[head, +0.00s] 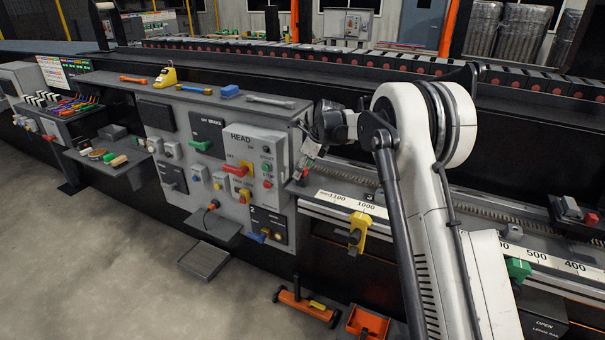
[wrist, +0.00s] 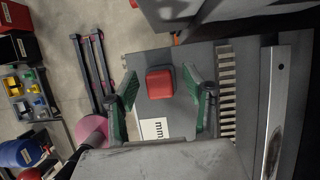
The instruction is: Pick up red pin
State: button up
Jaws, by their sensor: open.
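A red square-topped piece (wrist: 160,82), which looks like the red pin, sits on a grey surface in the wrist view. My gripper (wrist: 161,76) is open, with one green-padded finger on each side of the red piece. Gaps show between the piece and both fingers, and I cannot tell how far above it the fingers are. In the head view my gripper (head: 308,160) is over the rail at the right edge of the control panel. A small bit of red (head: 304,172) shows just below it, and the rest is hidden.
A white "mm" label (wrist: 154,129) lies beside the red piece. A toothed rack (wrist: 227,92) and a metal rail run along the right of the wrist view. The control panel (head: 215,150) stands left of my gripper. A yellow clamp (head: 357,230) is on the rail's front.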

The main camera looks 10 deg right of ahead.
jog(key=shift+c, duration=0.5)
grip_shut()
jog(key=shift+r, duration=0.15)
jog(key=shift+r, duration=0.5)
jog(key=r, duration=0.1)
jog(key=r+b, duration=0.1)
jog(key=a+r, duration=0.1)
jog(key=shift+s+r, duration=0.2)
jog(key=shift+s, duration=0.15)
jog(key=s+a+r+b, duration=0.2)
jog(key=s+a+r, duration=0.4)
jog(key=a, duration=0.2)
jog(key=shift+s+a+r, duration=0.15)
jog(key=shift+r, duration=0.05)
